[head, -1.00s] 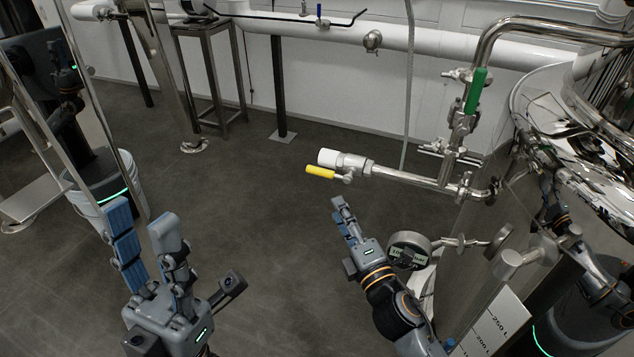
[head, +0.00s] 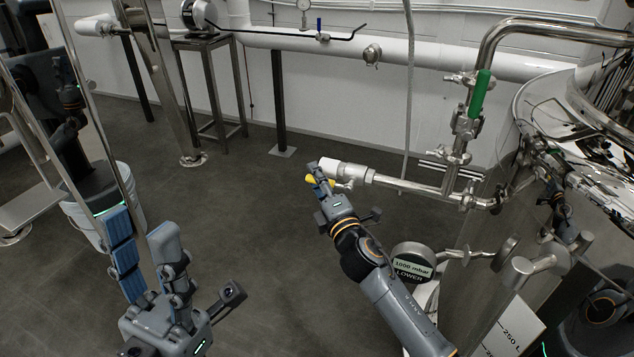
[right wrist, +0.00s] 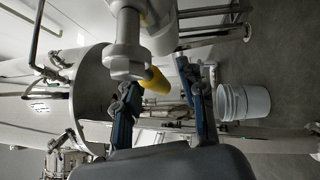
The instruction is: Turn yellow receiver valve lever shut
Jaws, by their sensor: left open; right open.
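The yellow lever (head: 309,179) sits on the valve at the free end of the horizontal steel pipe (head: 405,184). In the head view my right gripper (head: 319,175) covers most of it. In the right wrist view the lever (right wrist: 155,81) shows between the two open blue-padded fingers (right wrist: 160,98), nearer the left one; I cannot tell whether they touch. The white cap (head: 329,166) of the valve is just beyond the fingertips. My left gripper (head: 136,228) is open and empty at the lower left, far from the valve.
A green-handled valve (head: 479,94) rises on the pipe at right. The shiny tank (head: 545,110) fills the right side. A white bucket (head: 130,195) stands at left. The middle floor is clear.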

